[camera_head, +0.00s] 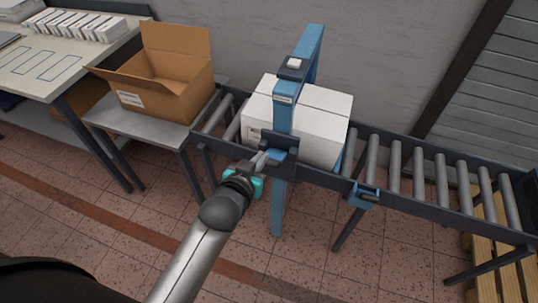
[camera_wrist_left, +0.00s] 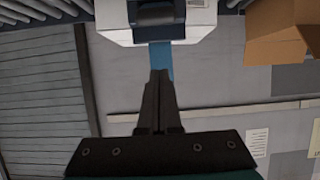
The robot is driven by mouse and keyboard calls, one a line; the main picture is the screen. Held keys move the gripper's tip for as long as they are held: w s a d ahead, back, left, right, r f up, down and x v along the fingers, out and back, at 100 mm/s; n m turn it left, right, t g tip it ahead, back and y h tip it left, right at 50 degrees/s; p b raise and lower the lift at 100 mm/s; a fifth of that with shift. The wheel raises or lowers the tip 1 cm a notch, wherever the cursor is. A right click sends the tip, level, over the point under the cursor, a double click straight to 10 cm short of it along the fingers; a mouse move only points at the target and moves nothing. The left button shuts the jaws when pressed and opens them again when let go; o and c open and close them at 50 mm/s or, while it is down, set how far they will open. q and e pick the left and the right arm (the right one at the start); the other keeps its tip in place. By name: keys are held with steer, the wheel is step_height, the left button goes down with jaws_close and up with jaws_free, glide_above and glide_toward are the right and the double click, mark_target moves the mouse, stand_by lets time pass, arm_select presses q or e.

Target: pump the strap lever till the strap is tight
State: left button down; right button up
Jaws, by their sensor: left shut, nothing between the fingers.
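A white box (camera_head: 325,108) stands on the roller conveyor. A blue strap (camera_head: 283,118) or upright band runs down the box's near side, with a blue length hanging below the conveyor rail. A dark and blue lever mechanism (camera_head: 279,143) sits on it at rail height; in the left wrist view a dark part of it (camera_wrist_left: 156,14) shows at the top, in front of the white box. My left gripper (camera_head: 262,160) is shut and empty, its tips close beside the mechanism; I cannot tell whether they touch. In the left wrist view its fingers (camera_wrist_left: 160,82) are together. My right gripper is not visible.
An open cardboard box (camera_head: 165,85) stands on a small grey table left of the conveyor. A blue bracket (camera_head: 362,196) is on the conveyor's near rail (camera_head: 430,205). The rollers right of the white box are bare. A wooden pallet (camera_head: 492,250) lies at lower right.

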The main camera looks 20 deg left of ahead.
arm_select(q)
steer(key=b, duration=0.2)
glide_above(268, 162)
steer(key=w, duration=0.3)
step_height(268, 162, down, 4)
steer(key=shift+s+d+r, duration=0.1)
steer(key=shift+s+f, duration=0.4)
steer(key=shift+f, duration=0.2)
steer(key=shift+s+f, duration=0.4)
steer(key=shift+f, duration=0.2)
steer(key=shift+s+f, duration=0.35)
steer(key=shift+f+b, duration=0.1)
steer(key=shift+b, duration=0.25)
steer(key=shift+s+f+t+b, duration=0.15)
steer(key=shift+s+t+b, duration=0.15)
steer(key=shift+b, duration=0.25)
